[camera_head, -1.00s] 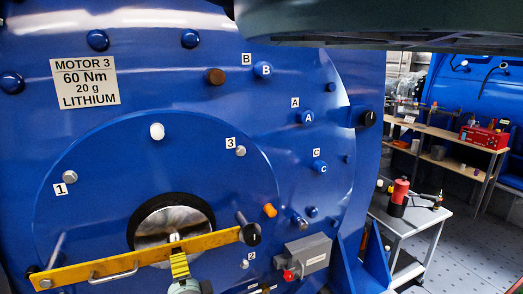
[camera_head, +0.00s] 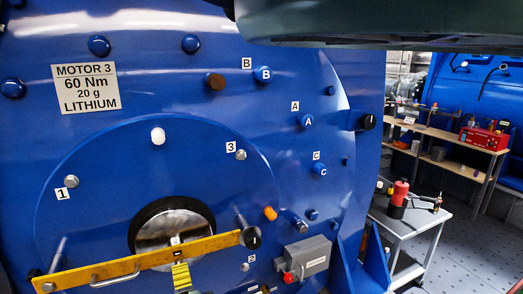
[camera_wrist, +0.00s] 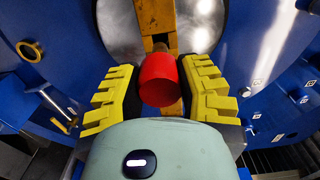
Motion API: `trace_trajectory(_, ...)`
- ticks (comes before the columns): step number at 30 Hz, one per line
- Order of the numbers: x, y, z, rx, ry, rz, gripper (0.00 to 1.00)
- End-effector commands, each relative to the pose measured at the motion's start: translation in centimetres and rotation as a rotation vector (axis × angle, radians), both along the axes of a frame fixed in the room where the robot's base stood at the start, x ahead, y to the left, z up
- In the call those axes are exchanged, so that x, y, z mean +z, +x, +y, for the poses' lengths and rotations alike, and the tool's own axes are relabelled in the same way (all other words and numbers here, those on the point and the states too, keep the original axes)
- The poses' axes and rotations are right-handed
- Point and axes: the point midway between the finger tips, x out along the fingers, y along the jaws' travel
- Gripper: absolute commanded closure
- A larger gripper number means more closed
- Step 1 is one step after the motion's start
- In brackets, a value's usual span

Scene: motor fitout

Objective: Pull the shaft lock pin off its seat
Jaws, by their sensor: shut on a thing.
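The shaft lock pin (camera_wrist: 160,80) has a red cylindrical head, with a brownish end beyond it, in the wrist view. My gripper (camera_wrist: 161,72) is shut on the red head, with a yellow finger on each side. Behind it is the yellow bar (camera_wrist: 158,16), which crosses in front of the round metal shaft face (camera_wrist: 122,30). In the head view the bar (camera_head: 120,269) slants across the shaft face (camera_head: 172,222). A yellow finger of my gripper (camera_head: 181,276) shows just below the bar there. The pin is hidden in that view. I cannot tell whether its tip touches the bar.
A grey box with a red knob (camera_head: 305,257) is mounted to the right. A small cart (camera_head: 405,226) holds a red item, right of the blue motor. Open floor (camera_head: 455,255) lies beyond.

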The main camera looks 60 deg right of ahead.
Motion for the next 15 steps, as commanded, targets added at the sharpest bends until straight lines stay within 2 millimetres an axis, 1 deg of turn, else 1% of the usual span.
trace_trajectory(6,0.09,-1.00,0.43,-0.004,0.001,-0.001,1.00)
trace_trajectory(15,0.07,-1.07,0.49,-0.004,0.000,-0.002,1.00)
